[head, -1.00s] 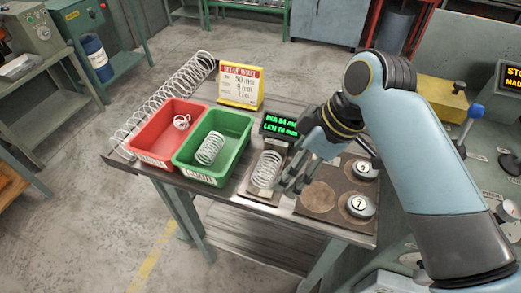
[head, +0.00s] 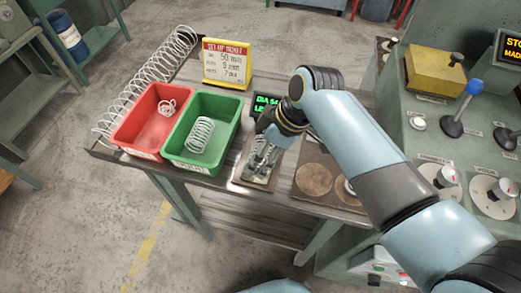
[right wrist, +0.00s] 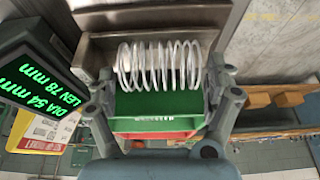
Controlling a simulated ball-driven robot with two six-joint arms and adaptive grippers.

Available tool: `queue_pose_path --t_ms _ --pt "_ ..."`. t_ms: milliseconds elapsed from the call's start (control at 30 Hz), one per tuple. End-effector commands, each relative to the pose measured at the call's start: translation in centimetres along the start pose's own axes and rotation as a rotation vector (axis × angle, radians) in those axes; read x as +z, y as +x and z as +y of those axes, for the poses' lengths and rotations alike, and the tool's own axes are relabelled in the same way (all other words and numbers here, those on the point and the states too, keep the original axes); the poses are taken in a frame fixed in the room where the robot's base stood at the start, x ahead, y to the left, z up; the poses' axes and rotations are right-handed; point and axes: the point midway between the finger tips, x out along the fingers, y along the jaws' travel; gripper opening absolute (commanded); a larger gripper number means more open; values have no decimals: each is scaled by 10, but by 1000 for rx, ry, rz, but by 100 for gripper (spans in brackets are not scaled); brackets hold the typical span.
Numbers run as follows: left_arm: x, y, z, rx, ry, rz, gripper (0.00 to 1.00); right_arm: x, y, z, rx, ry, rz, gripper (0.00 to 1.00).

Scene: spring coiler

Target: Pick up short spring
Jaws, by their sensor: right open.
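In the head view my right gripper (head: 259,162) is over the spring's plate (head: 247,184) and covers most of that spring. Another short spring (head: 200,135) lies in the green bin (head: 181,158). My left gripper is not in view.
A yellow-framed ticket (head: 227,64) stands at the back. The display (right wrist: 37,85) reads DIA 54 mm, LEN 78 mm. A round brown pad (head: 313,179) is empty.

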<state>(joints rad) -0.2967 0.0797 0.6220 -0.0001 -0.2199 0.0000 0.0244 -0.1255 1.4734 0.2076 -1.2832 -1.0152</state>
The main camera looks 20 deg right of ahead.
Motion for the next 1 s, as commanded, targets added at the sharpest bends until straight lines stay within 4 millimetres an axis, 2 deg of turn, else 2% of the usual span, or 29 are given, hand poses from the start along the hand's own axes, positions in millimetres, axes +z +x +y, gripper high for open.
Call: queue_pose_path --t_ms 100,367,700,867,900,1000 --pt "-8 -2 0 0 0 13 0 -1 10 0 1 0 1 87" --pt "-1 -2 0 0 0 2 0 0 13 0 1 0 1 87" --pt "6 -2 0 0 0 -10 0 0 13 0 1 0 1 43" --pt "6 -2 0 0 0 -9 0 0 13 0 1 0 1 42" --pt "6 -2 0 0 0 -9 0 0 12 0 1 0 1 37" --pt "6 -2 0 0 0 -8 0 0 13 0 1 0 1 37"
